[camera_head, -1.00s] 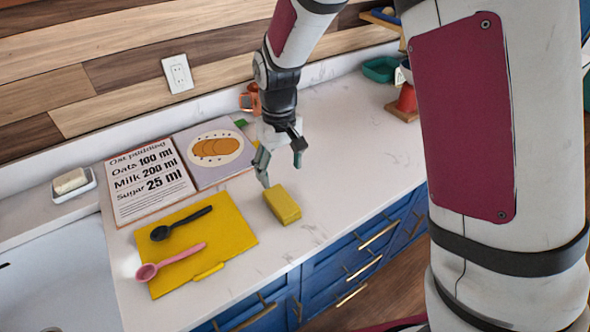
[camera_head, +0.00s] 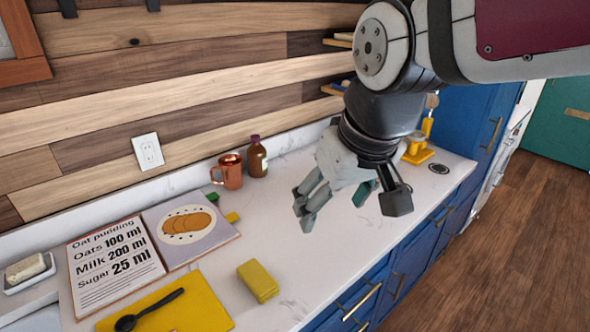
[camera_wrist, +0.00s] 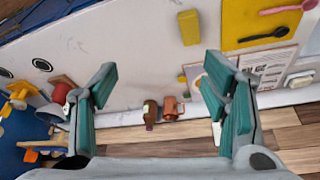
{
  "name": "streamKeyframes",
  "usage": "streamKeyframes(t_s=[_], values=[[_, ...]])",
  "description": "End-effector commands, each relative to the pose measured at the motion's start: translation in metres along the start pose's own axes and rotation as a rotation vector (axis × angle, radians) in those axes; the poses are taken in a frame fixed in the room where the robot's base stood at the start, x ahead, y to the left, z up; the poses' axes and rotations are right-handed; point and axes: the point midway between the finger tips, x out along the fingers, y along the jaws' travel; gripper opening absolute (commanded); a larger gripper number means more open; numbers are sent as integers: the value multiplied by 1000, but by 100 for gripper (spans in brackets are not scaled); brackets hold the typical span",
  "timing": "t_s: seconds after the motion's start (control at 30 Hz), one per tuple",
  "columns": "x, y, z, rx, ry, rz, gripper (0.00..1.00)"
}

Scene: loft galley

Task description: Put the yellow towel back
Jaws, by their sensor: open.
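A thick yellow block (camera_head: 258,281), like a folded towel or a sponge, lies on the white counter, right of a flat yellow cutting board or cloth (camera_head: 205,307). I cannot tell for certain which yellow thing is the towel. The block also shows at the top of the wrist view (camera_wrist: 189,27), and the flat sheet at its top right (camera_wrist: 237,22). My gripper (camera_head: 347,200) is open and empty, raised above the counter to the right of the block and apart from it. Its spread fingers also show in the wrist view (camera_wrist: 160,85).
A black spoon (camera_head: 150,309) lies on the yellow sheet. An open recipe book (camera_head: 115,265) lies behind it. A copper mug (camera_head: 230,171) and a brown bottle (camera_head: 257,158) stand by the wall. A yellow stand (camera_head: 417,153) is at the far end. The middle counter is clear.

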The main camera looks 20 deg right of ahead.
Motion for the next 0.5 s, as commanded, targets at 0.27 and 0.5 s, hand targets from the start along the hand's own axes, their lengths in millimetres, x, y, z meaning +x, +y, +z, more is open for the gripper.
streamKeyframes(t_s=[0.27, 0.5], values=[[-33, 12, 48, 77, 103, 30, 68], [-37, 13, 57, 91, 118, 35, 68]])
